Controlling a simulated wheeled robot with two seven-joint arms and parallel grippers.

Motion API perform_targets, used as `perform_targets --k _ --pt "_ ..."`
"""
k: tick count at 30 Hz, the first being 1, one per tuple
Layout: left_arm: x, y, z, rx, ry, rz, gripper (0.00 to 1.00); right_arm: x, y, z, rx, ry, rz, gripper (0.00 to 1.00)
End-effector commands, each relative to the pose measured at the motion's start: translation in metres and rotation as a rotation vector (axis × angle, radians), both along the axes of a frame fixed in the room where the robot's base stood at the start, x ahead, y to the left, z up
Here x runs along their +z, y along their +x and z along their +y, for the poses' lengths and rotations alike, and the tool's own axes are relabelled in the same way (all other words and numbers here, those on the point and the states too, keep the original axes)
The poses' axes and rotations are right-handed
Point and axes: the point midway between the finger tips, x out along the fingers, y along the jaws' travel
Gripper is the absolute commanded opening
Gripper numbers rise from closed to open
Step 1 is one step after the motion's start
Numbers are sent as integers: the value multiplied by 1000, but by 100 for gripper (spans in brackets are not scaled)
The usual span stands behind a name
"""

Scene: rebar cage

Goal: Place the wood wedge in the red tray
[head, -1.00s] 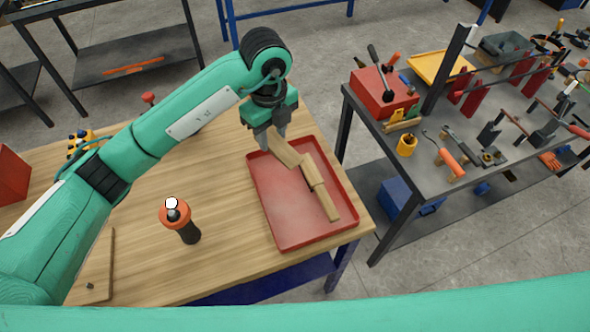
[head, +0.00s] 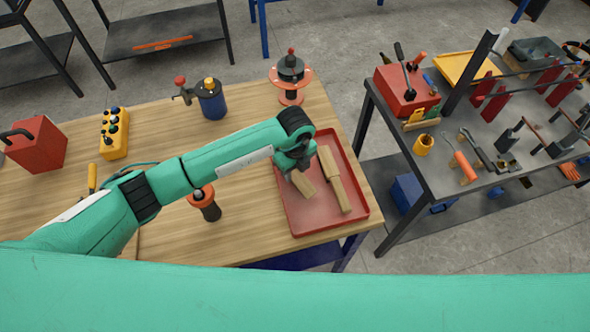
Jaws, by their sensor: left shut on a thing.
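The red tray (head: 312,217) lies on the right end of the wooden table. My left gripper (head: 296,175) is over the tray's left part, pointing down, and is shut on the wood wedge (head: 305,186), a short light-brown block. The wedge is low inside the tray's outline; I cannot tell whether it touches the tray floor. Its upper end is partly hidden by the gripper. A longer wooden piece (head: 336,183) with a narrower end lies in the tray to the right of the wedge, apart from it. My right gripper is not in view.
An orange-and-black tool (head: 206,203) stands left of the tray, close under my left arm. A red-and-black spool-like thing (head: 290,80) and a blue canister (head: 211,100) stand behind. A dark bench (head: 440,178) with tools is to the right.

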Motion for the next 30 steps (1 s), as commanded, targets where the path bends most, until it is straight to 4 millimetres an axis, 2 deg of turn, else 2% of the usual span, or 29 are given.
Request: perform_targets --k 4,15,16,19,30 --pt "-14 0 0 0 1 -1 10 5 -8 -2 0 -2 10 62" --pt "-20 0 0 -1 0 -1 10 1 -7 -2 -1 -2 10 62" --pt "-19 0 0 -1 0 -1 39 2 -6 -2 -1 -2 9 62" --pt "-19 0 0 -1 0 -1 57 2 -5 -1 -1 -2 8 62" --pt "-14 0 0 -1 -1 -2 57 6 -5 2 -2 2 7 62"
